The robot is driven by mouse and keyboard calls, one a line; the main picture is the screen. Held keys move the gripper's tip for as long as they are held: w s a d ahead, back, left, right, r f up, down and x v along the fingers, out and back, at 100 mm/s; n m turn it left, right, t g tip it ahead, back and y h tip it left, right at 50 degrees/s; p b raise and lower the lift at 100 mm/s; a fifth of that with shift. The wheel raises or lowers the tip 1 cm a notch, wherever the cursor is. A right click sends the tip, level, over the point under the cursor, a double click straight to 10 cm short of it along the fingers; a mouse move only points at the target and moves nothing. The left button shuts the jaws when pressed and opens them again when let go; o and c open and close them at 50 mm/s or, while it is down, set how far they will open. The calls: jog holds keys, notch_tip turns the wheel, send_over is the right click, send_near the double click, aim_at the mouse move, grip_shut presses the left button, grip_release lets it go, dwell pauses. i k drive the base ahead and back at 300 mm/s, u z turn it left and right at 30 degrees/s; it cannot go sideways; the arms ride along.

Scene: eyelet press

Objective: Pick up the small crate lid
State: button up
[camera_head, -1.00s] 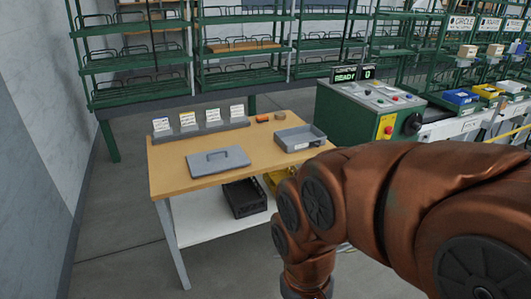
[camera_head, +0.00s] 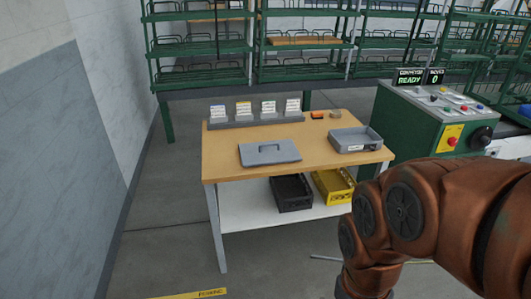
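A flat grey lid (camera_head: 270,152) with a raised handle on top lies on the left front part of the wooden table (camera_head: 222,168). A shallow grey crate (camera_head: 356,140) with a white label on its front sits open on the right side of the same table, apart from the lid. My brown arm reaches in from the right, in front of the table's right side. My gripper is not in view; the arm runs out of the picture at the bottom.
A rack of cards (camera_head: 255,117) stands along the table's back edge, with small orange and tan items (camera_head: 318,115) beside it. A black crate (camera_head: 291,193) and a yellow crate (camera_head: 334,186) sit on the lower shelf. A green control console (camera_head: 430,125) reading READY stands at the right. Floor left of the table is clear.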

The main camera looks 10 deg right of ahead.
aim_at(284, 150)
jog(key=z, duration=0.8)
jog(key=i, duration=0.75)
